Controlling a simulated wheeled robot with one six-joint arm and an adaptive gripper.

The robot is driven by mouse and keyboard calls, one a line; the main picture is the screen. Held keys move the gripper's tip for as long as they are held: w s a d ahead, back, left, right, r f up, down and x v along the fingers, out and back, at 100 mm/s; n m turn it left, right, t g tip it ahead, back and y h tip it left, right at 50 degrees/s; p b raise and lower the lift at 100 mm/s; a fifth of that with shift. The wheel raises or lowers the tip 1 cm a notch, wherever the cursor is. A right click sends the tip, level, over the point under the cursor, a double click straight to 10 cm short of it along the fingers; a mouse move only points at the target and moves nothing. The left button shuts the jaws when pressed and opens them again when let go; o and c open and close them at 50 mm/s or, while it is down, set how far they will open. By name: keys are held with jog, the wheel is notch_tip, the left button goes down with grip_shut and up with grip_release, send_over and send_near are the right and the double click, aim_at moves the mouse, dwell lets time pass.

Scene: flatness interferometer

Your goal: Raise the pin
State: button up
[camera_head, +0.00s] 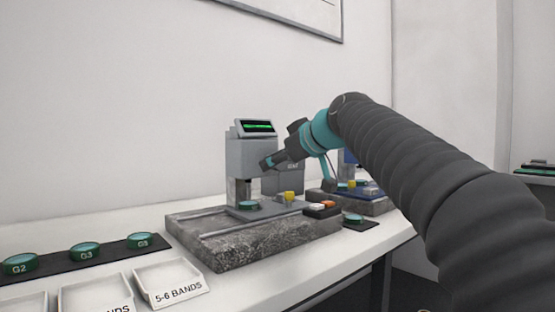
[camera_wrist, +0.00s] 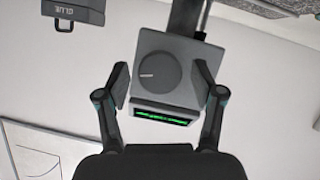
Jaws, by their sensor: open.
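I cannot make out a separate pin for certain. The grey interferometer (camera_head: 251,160) stands upright on a granite slab, with a lit green display on top; it also shows in the wrist view (camera_wrist: 165,72), with a round dark knob or cap on its face. A green-rimmed disc (camera_head: 248,205) lies under its head. A small yellow part (camera_head: 289,196) sits on the stage to the right. My gripper (camera_wrist: 162,80) is open and empty, its fingers on either side of the interferometer's top in the wrist view. I cannot tell whether they touch it.
The granite slab (camera_head: 200,242) fills the middle of the bench. White and orange buttons (camera_head: 322,207) sit at its right. A second instrument (camera_head: 349,165) stands behind. Labelled discs (camera_head: 84,252) and trays (camera_head: 170,285) lie at front left. A dark box (camera_head: 285,178) stands behind the stage.

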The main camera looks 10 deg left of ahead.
jog(key=shift+w+a+f, duration=0.15)
jog(key=shift+w+a, duration=0.2)
jog(key=shift+a, duration=0.05)
jog(key=c, duration=1.1)
jog(key=shift+c, duration=0.2)
